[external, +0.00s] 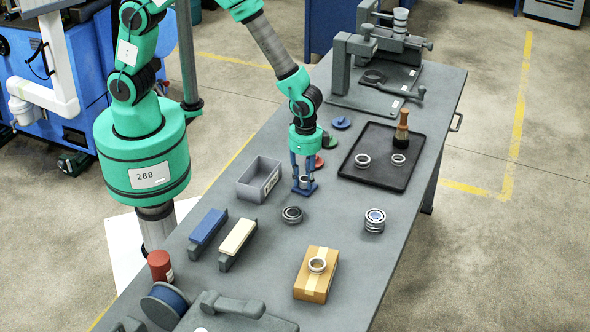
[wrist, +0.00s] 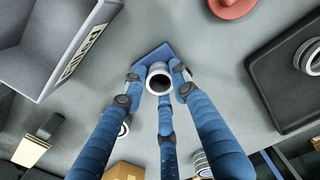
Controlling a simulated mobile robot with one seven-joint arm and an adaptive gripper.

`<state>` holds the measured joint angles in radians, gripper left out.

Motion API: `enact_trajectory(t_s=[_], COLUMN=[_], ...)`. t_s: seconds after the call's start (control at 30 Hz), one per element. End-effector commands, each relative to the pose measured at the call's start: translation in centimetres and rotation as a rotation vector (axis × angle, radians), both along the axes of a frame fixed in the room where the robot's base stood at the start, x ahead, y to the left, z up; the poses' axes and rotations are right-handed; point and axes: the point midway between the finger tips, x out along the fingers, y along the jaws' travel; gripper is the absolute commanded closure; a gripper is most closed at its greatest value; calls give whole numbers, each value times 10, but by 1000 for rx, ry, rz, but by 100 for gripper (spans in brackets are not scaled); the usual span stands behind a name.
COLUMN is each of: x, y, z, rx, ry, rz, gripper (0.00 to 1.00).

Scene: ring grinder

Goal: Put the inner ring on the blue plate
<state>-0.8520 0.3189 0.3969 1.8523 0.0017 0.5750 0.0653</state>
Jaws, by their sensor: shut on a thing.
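The inner ring (wrist: 160,79), a small pale metal ring with a dark hole, is held between the blue fingers of my gripper (wrist: 158,80). The blue plate (wrist: 152,54), a flat blue square, lies on the bench right under the ring and sticks out past it. In the external view my gripper (external: 304,175) points straight down over the blue plate (external: 305,189), with the ring (external: 305,179) low between the fingers. The fingers partly hide the plate and ring. I cannot tell whether the ring touches the plate.
A grey bin (external: 259,180) stands left of the plate. A dark ringed part (external: 292,214) lies in front. A black tray (external: 352,172) with two rings and a brush is at right. A ring stack (external: 375,221) and a cardboard box (external: 306,286) with a ring stand nearer.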

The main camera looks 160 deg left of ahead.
Motion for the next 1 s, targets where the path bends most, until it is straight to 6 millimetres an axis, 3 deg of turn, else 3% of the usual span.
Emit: enact_trajectory(t_s=[0.4, 0.43, 0.5, 1.0], x=[0, 0, 0, 1], y=[0, 0, 0, 1], z=[-3, -2, -2, 6], rx=[1, 1, 1, 2], ry=[-1, -1, -1, -2], rz=[0, 0, 0, 0], gripper=[100, 66, 53, 53])
